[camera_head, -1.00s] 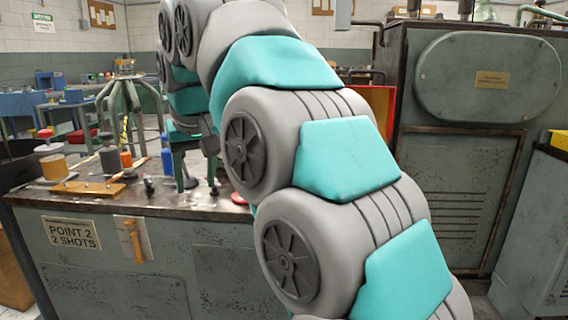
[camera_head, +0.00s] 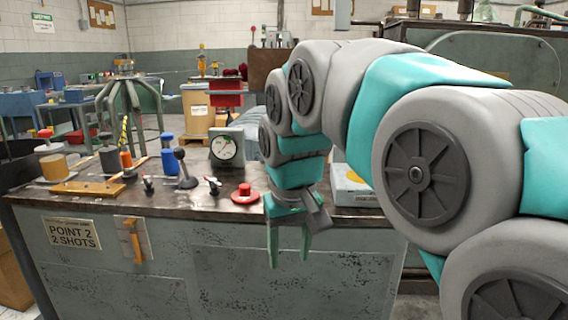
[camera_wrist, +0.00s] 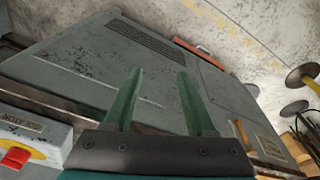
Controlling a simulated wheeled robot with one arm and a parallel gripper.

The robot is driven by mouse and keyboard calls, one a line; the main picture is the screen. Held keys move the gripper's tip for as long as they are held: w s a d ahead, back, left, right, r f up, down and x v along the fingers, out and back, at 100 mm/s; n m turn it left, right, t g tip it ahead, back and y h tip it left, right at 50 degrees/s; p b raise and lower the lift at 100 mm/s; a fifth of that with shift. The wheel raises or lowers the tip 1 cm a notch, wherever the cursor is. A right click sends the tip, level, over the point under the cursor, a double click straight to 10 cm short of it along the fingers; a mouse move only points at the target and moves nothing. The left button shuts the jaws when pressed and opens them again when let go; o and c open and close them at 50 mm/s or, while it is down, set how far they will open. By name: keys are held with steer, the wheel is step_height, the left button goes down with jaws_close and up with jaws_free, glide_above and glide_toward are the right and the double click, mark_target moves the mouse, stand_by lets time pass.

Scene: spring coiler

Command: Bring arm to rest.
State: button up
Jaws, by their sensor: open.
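My arm, grey with teal covers, reaches in from the right of the head view and bends down at its far end. My gripper (camera_head: 289,250) hangs in front of the near edge of the bench (camera_head: 120,285), its green fingers pointing down. The fingers are apart with nothing between them. In the wrist view my gripper (camera_wrist: 158,95) also shows two separated green fingers, with the bench's grey front panel (camera_wrist: 85,65) beyond them.
A large green-grey machine (camera_head: 500,60) stands at the right. The wrist view shows an isolator box (camera_wrist: 35,142) at the left.

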steer(key=s+d+f+m+g, duration=0.1)
steer(key=s+d+f, duration=0.6)
steer(key=s, duration=0.5)
steer(key=s+d+f+m+g, duration=0.2)
steer(key=s+d+f, duration=0.5)
steer(key=s+f, duration=0.4)
steer(key=shift+s+f+m+g, duration=0.25)
steer(key=shift+s+m+g, duration=0.05)
steer(key=shift+s, duration=0.45)
